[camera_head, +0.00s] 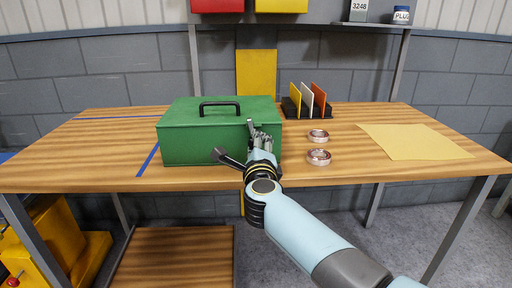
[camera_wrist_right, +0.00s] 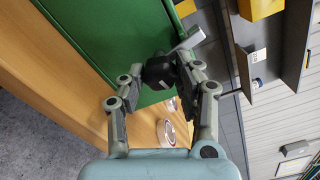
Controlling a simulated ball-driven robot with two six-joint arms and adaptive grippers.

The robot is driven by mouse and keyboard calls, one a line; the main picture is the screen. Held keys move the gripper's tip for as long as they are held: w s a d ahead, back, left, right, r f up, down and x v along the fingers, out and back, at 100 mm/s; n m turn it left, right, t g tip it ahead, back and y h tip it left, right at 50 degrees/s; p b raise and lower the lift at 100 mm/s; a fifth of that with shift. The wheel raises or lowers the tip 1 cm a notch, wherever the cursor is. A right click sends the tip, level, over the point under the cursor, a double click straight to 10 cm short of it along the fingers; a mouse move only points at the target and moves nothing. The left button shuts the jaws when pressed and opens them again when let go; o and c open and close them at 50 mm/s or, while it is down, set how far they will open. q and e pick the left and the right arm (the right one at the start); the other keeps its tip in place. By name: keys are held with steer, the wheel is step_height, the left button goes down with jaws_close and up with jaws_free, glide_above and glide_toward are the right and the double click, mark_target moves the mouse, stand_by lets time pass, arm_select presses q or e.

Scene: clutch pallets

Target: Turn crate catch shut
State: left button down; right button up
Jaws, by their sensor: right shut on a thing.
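The green crate (camera_head: 185,140) with a black top handle (camera_head: 220,106) stands closed on the wooden table. My right gripper (camera_head: 260,140) is at the right part of its front face. In the right wrist view my right gripper's (camera_wrist_right: 162,85) fingers are closed around the dark hub of the catch (camera_wrist_right: 159,72). A light grey catch arm (camera_wrist_right: 189,40) sticks out from the hub beyond the fingers, beside the green crate wall. In the head view it points up near the crate's top edge. My wrist hides part of the catch. My left gripper is out of view.
Two metal rings (camera_head: 319,157) lie right of the crate. A black rack (camera_head: 305,107) with coloured plates stands behind them. A yellow sheet (camera_head: 415,141) lies on the right of the table (camera_head: 350,175).

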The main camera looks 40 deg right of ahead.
steer(key=shift+f+m, duration=0.2)
steer(key=shift+m, duration=1)
steer(key=shift+b, duration=0.3)
steer(key=o, duration=0.9)
steer(key=shift+c, duration=0.2)
steer(key=shift+o, duration=1.4)
steer(key=shift+s+r, duration=0.1)
steer(key=v, duration=0.7)
steer(key=shift+s, duration=0.25)
steer(key=shift+a, duration=0.15)
